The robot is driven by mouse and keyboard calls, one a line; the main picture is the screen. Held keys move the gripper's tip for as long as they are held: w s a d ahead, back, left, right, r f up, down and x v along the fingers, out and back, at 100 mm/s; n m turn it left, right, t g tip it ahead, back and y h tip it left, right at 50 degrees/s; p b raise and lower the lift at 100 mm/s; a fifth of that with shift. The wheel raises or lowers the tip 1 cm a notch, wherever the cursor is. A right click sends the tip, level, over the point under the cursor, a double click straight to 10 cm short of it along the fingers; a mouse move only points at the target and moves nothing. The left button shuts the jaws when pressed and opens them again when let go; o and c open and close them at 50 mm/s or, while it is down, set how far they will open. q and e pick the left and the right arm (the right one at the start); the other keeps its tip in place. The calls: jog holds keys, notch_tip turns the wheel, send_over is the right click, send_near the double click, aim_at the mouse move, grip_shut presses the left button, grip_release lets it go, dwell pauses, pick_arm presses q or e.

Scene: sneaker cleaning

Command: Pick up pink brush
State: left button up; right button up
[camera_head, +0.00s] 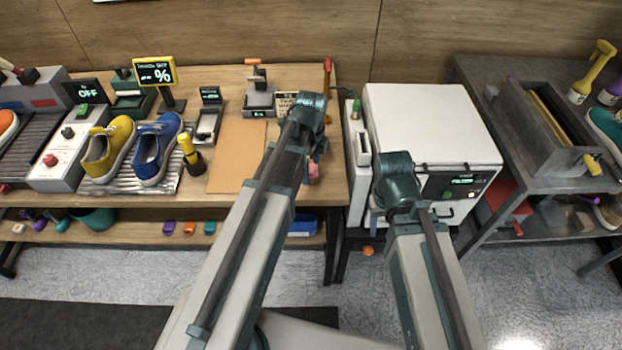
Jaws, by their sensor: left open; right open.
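A small pink object (313,172), possibly the pink brush, lies at the right end of the wooden table, partly hidden by my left arm; its shape is too covered to be sure. My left gripper (318,150) is open and points down just behind it in the picture, mostly hidden by my own arm; I cannot tell whether they touch. My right gripper (376,212) is open and largely hidden behind my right arm, in front of the white machine.
The wooden table holds a yellow shoe (108,148), a blue shoe (155,150), a yellow bottle (190,152) and a brown board (236,155). A white machine (425,120) stands right of the table. A grey bench (480,75) with a metal trough is further right.

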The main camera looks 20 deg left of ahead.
pick_arm(q)
jog(key=shift+f+b, duration=0.45)
jog(key=shift+f, duration=0.5)
jog(key=shift+r, duration=0.1)
jog(key=shift+c, duration=0.4)
grip_shut()
